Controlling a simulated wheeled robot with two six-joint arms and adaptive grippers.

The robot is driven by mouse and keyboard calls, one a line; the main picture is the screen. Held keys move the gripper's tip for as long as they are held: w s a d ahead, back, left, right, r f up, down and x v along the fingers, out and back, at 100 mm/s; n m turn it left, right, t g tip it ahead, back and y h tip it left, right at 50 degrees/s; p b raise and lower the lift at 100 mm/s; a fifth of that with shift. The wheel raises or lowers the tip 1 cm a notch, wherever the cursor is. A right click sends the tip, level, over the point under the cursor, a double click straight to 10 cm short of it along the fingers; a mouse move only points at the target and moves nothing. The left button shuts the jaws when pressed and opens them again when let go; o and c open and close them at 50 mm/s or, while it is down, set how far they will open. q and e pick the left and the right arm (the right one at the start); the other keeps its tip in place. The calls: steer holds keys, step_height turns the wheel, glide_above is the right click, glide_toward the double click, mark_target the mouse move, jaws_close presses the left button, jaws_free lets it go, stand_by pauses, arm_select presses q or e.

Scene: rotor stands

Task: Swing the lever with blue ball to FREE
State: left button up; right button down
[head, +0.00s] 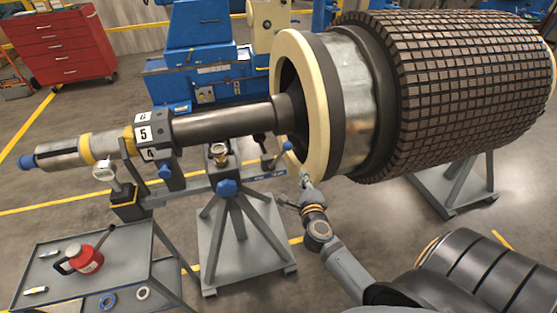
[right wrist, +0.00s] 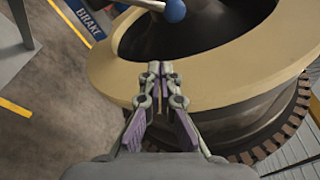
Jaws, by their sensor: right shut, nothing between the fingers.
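The lever's blue ball (head: 287,146) stands at the right end of the stand's crossbar, in front of the rotor's cream ring. It also shows at the top of the right wrist view (right wrist: 174,10), with a short pale rod running left from it. In the head view the blue label strip (head: 268,177) is too small to read. My right gripper (head: 304,179) is shut and empty, below and slightly right of the ball, apart from it. My left gripper is out of view.
The large rotor (head: 465,80) fills the upper right, its cream ring (head: 290,45) close to my right gripper. The grey stand (head: 240,235) with a blue knob (head: 227,187) holds the shaft (head: 225,125). A grey cart (head: 120,265) with a red can (head: 84,259) stands lower left.

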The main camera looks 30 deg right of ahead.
mark_target(279, 156)
steer(key=shift+w+a+r+m, duration=0.1)
steer(key=shift+a+r+m, duration=0.2)
steer(key=shift+r+m, duration=0.3)
steer(key=shift+a+r+m, duration=0.25)
steer(key=shift+r+m, duration=0.15)
steer(key=shift+r, duration=0.25)
steer(key=x, duration=1)
steer(key=shift+p, duration=0.4)
